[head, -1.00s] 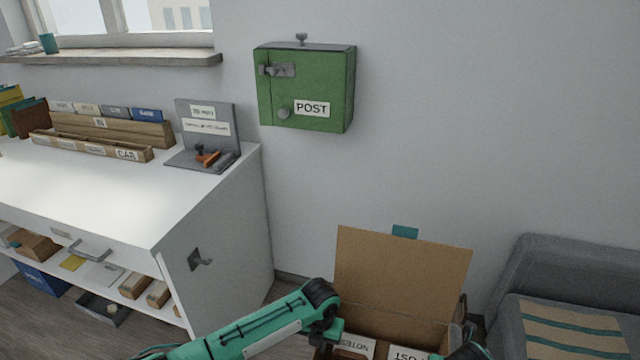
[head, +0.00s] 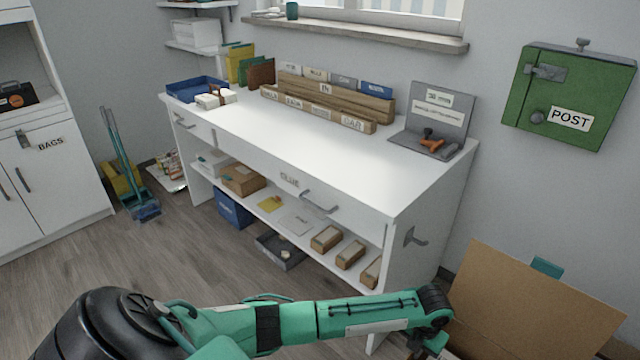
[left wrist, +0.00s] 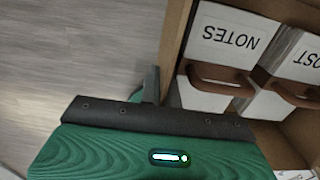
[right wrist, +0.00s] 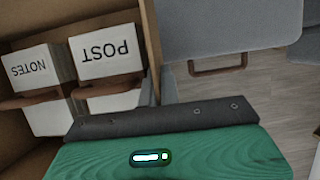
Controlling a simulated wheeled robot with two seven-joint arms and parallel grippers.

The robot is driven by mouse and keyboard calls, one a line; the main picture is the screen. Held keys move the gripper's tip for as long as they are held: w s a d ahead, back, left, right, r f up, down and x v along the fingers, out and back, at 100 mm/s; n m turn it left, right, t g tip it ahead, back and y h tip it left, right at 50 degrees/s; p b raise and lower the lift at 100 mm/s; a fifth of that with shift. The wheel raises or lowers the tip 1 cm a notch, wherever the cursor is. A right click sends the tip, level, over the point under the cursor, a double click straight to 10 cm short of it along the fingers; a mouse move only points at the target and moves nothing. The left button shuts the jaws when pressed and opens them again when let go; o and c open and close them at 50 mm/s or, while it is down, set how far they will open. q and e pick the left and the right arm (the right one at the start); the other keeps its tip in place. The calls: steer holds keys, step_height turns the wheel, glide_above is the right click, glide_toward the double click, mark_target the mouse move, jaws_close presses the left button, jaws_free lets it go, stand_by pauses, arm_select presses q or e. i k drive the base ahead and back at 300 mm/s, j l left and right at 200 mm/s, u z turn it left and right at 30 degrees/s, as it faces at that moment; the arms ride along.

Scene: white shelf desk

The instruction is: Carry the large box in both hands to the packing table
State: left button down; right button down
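The large box (head: 535,305) is an open cardboard box with a raised flap, low at the right of the head view. Upright white packs marked NOTES (left wrist: 230,35) and POST (right wrist: 105,50) with brown handles stand inside it. My left gripper (head: 430,335) is at the box's left wall; its finger (left wrist: 151,85) shows against that wall in the left wrist view. My right gripper (right wrist: 165,88) is at the opposite wall. Both seem shut on the box walls, though the gripping tips are partly hidden. No table marked for packing is identifiable.
A white shelf desk (head: 300,140) stands ahead, its right end close to the box flap. A green POST box (head: 570,95) hangs on the wall. A white cabinet (head: 45,170) and a broom (head: 125,170) are at left. Wooden floor (head: 180,255) in front of the desk is clear.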

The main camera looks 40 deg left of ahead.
mark_target(283, 128)
steer(key=k+j, duration=0.1)
steer(key=j, duration=0.7)
steer(key=k+j, duration=0.1)
steer(key=j, duration=1.5)
steer(key=k+j, duration=0.15)
steer(key=j, duration=0.65)
steer(key=k+j, duration=0.1)
steer(key=j, duration=0.75)
steer(key=k+j, duration=0.1)
steer(key=j, duration=0.7)
